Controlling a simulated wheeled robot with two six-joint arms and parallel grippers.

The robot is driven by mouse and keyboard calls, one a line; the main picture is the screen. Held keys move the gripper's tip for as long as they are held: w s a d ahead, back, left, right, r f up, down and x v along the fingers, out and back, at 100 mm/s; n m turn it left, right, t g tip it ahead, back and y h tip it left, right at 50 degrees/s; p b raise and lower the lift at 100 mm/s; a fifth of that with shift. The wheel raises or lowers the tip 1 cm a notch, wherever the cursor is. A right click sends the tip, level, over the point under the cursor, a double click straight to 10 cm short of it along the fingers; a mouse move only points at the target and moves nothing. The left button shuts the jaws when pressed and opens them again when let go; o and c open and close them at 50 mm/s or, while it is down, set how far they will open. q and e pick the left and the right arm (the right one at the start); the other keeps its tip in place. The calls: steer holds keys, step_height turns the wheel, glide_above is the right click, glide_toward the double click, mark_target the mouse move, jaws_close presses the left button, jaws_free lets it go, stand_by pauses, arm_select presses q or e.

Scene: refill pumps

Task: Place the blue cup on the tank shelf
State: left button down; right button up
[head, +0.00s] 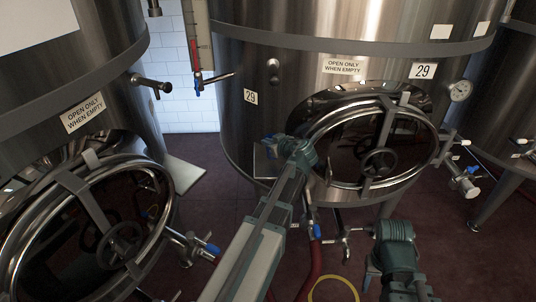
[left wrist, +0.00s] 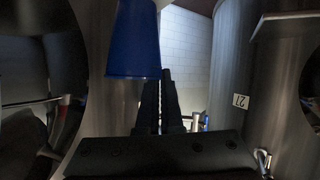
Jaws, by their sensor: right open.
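The blue cup (left wrist: 133,40) shows in the left wrist view at the top, its wide rim toward the fingers. My left gripper (left wrist: 161,90) is shut on the cup's right edge. In the head view my left arm (head: 262,222) reaches toward the middle tank; its fingers and the cup cannot be made out there. A flat grey tank shelf (left wrist: 292,17) juts from the right-hand tank in the left wrist view, apart from the cup. My right gripper (head: 376,236) is low in the head view in front of the middle tank, open, mostly hidden by its own wrist.
The middle tank (head: 345,53) has a round hatch (head: 428,150), a gauge (head: 460,91) and protruding valves (head: 463,180). The left tank (head: 60,75) has another hatch and a blue-handled valve (head: 207,247). A red hose (head: 312,262) and a yellow hoop (head: 335,279) are below.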

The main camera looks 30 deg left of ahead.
arm_select(q)
steer(key=shift+f+b, duration=1.85)
steer(key=shift+f, duration=0.1)
steer(key=shift+r, duration=0.15)
steer(key=c, duration=1)
jaws_free()
steer(key=p+v, duration=0.5)
steer(key=v, duration=0.7)
